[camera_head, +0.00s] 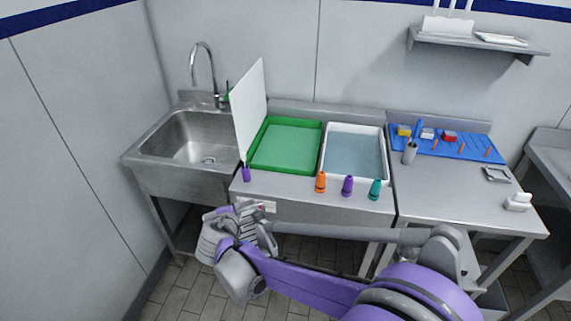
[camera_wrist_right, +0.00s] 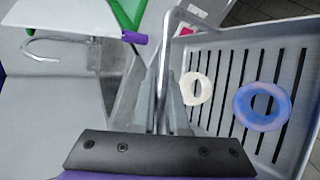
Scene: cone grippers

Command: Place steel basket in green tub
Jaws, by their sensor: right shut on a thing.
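The steel basket (camera_wrist_right: 295,95) is a grey slotted tray with a bent rod handle. A white ring (camera_wrist_right: 196,89) and a blue ring (camera_wrist_right: 262,106) lie in it. My right gripper (camera_wrist_right: 163,105) is shut on the handle. In the head view the basket (camera_head: 208,243) hangs in front of the counter, partly hidden by my right gripper (camera_head: 250,232). The green tub (camera_head: 288,146) is shallow and looks empty. It sits on the counter, farther back and to the right of the basket. My left gripper is not in view.
A white panel (camera_head: 249,105) stands upright at the tub's left edge. A sink (camera_head: 190,140) is left of it, and a white water-filled tub (camera_head: 354,152) is right. Purple, orange and teal cone-like items, including an orange one (camera_head: 320,182), stand along the front edge.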

